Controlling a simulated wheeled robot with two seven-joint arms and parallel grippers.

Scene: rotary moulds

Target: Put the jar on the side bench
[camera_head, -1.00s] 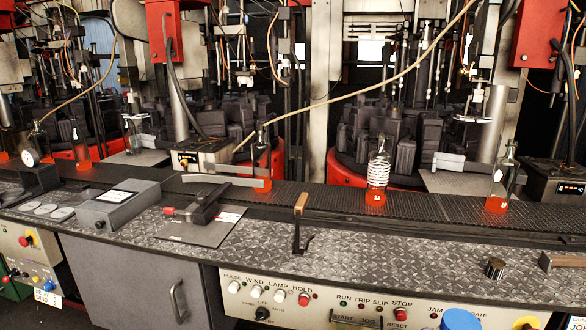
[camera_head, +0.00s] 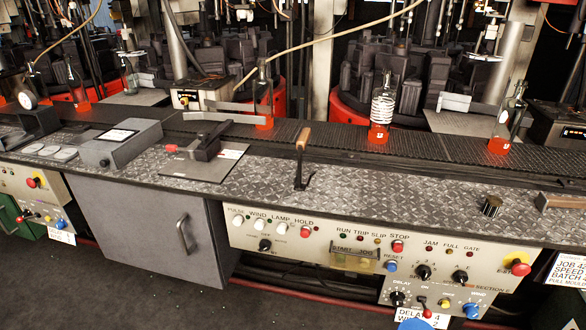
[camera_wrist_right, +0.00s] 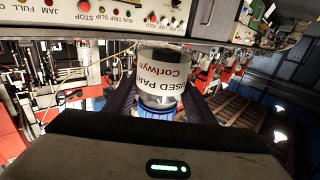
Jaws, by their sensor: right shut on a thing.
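The jar (camera_wrist_right: 163,72) is clear with a white label bearing red and black print and a blue lid (camera_wrist_right: 160,112). It shows in the right wrist view, where the picture is upside down. My right gripper (camera_wrist_right: 160,98) is shut on it, with a dark finger on each side near the lid. In the head view only a blue round top (camera_head: 414,324), likely the jar's lid, shows at the bottom edge, in front of the control panel. My left gripper is not in view. I cannot make out a side bench in either view.
A control panel (camera_head: 330,250) with knobs and buttons fronts a patterned metal ledge (camera_head: 365,185). A conveyor (camera_head: 330,146) behind carries several bottles with glowing orange bases, including a ribbed one (camera_head: 382,105). A brake handle (camera_head: 302,150) stands up from the ledge. Dark floor lies at lower left.

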